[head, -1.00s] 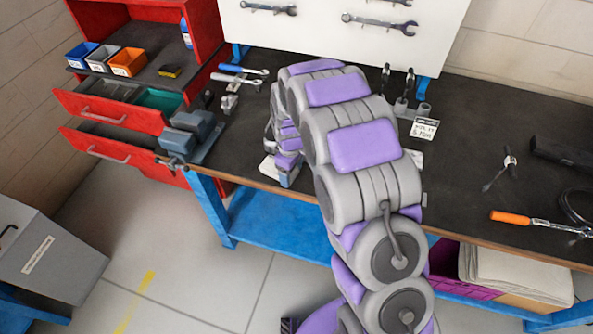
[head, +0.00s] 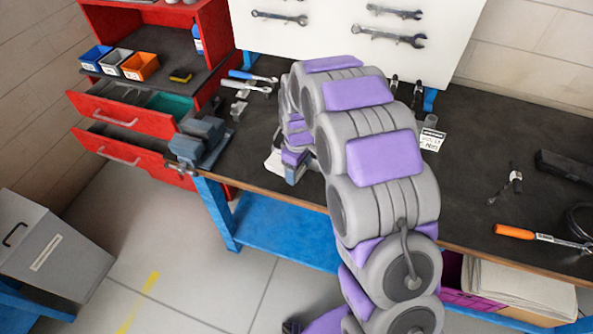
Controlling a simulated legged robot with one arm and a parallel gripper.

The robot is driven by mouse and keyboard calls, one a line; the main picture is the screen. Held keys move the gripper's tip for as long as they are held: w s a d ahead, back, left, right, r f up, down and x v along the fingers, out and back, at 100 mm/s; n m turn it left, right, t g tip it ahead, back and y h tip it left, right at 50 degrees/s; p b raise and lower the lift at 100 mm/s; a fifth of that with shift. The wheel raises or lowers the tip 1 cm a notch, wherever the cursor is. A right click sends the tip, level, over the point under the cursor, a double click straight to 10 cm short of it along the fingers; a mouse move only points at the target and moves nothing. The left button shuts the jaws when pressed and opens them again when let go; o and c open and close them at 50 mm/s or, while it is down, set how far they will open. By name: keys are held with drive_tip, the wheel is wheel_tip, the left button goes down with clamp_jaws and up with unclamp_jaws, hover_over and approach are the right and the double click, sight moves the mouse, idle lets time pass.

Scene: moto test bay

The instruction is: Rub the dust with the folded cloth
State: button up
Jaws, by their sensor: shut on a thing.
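My gripper (head: 292,168) is low over the dark workbench top (head: 258,131) near its front edge, left of the middle. It is shut on a pale, flat thing that looks like the folded cloth (head: 274,163), which shows at its left side, at or just above the bench top. My arm hides most of the gripper and the bench behind it. I cannot make out the dust; it may be hidden or too faint.
A grey vise (head: 200,138) stands at the bench's left corner. Wrenches (head: 250,84) lie behind it. A red cabinet (head: 125,111) with open drawers is at left. A small labelled card (head: 432,139) and an orange-handled tool (head: 515,231) are on the bench right of my arm.

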drive_tip(key=shift+a+r, duration=0.1)
drive_tip(key=shift+r, duration=0.45)
drive_tip(key=shift+r+p, duration=0.65)
drive_tip(key=shift+r, duration=0.45)
drive_tip(key=shift+s, duration=0.1)
